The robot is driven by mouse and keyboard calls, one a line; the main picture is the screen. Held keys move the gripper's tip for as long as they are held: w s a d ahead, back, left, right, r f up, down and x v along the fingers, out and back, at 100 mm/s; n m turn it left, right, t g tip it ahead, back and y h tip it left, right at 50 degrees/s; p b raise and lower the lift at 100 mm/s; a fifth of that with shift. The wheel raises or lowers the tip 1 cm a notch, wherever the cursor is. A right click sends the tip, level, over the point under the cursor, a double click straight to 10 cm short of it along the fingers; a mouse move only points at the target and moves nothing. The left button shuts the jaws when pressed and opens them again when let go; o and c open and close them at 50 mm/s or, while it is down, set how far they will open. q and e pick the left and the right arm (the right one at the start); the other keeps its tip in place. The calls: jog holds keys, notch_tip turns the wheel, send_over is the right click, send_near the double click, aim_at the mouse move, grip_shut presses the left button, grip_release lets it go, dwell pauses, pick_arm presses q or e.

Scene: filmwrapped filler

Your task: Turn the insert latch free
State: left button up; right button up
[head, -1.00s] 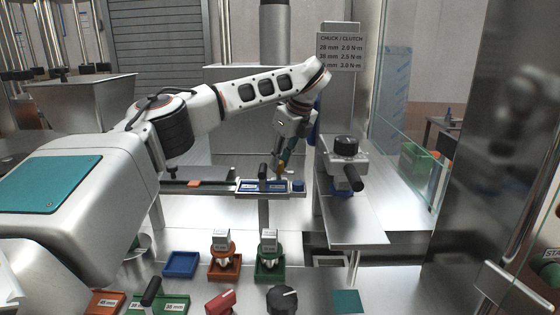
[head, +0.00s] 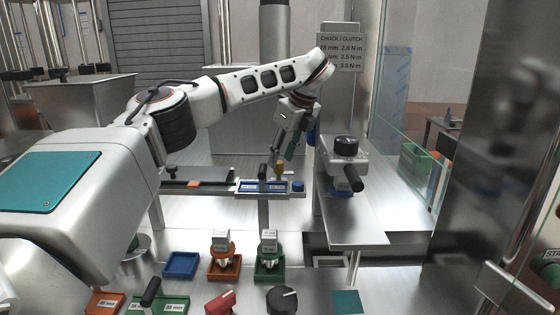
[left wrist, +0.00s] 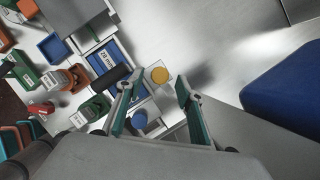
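A small yellow knob (head: 280,168), which looks like the insert latch, stands at the back of a pale block (head: 297,194). A blue round knob (head: 298,186) sits beside it, and a black upright handle (head: 263,171) stands to its left. My left gripper (head: 283,152) is just above the yellow knob, fingers apart and empty. In the left wrist view the yellow knob (left wrist: 159,75) shows between and beyond the open fingertips of my left gripper (left wrist: 159,82). I cannot tell the latch's turn angle. My right gripper is not in view.
A chuck unit (head: 345,148) with a black lever stands to the right on a steel ledge. In front are a blue tray (head: 181,264), orange tray (head: 238,274), green tray (head: 283,275), a red handle (head: 220,302) and a black dial (head: 283,300). A glass panel (head: 405,125) stands at right.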

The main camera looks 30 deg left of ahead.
pick_arm(q)
jog(key=v, duration=1)
jog(key=shift+f, duration=0.1)
